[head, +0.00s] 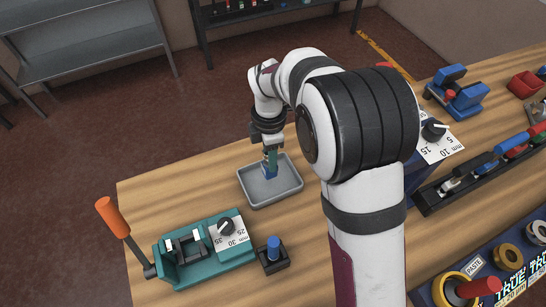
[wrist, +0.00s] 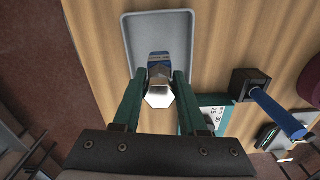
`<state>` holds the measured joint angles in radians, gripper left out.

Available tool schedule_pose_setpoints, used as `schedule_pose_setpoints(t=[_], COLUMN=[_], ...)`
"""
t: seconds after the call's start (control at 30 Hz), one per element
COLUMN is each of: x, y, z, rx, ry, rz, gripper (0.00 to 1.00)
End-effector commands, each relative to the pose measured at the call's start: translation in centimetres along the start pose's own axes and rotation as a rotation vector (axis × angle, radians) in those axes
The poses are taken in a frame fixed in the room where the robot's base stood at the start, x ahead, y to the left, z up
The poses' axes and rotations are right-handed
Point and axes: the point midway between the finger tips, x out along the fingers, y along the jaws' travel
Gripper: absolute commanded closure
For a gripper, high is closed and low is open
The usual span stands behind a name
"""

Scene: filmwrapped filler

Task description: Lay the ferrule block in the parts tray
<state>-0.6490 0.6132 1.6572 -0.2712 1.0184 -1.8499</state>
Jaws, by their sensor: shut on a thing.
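The ferrule block is blue with a pale, shiny metal end. It shows as a small blue patch (head: 270,173) in the head view and between the fingers in the wrist view (wrist: 158,66). My gripper (head: 271,160) points down over the grey parts tray (head: 287,187), its green fingers (wrist: 157,88) shut on the block. The block is over the inside of the tray, near its middle in the head view. I cannot tell whether it touches the tray floor. The tray lies on the wooden bench and nothing else shows in it.
A teal fixture (head: 204,250) with an orange-handled lever (head: 112,217) stands left of the tray's front. A black holder with a blue peg (head: 273,252) stands in front of the tray. A tool rack (head: 480,172) and a blue clamp (head: 457,92) are to the right.

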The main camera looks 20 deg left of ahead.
Motion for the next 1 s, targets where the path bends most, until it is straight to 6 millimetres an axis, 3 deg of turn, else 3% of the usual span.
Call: schedule_pose_setpoints(t=[0.2,0.57,0.6,0.7,0.77,1.0], x=[4.0,4.5,4.5,4.5,4.5,4.4], y=[0.0,0.0,0.0,0.0,0.0,0.0], z=[-0.1,-0.1,-0.1,-0.1,-0.1,-0.1], rx=[0.0,0.0,0.0,0.0,0.0,0.0], ry=[0.0,0.0,0.0,0.0,0.0,0.0], rz=[-0.002,0.001,0.001,0.001,0.001,0.001], gripper=[1.0,1.0,0.53,0.35,0.29,0.29])
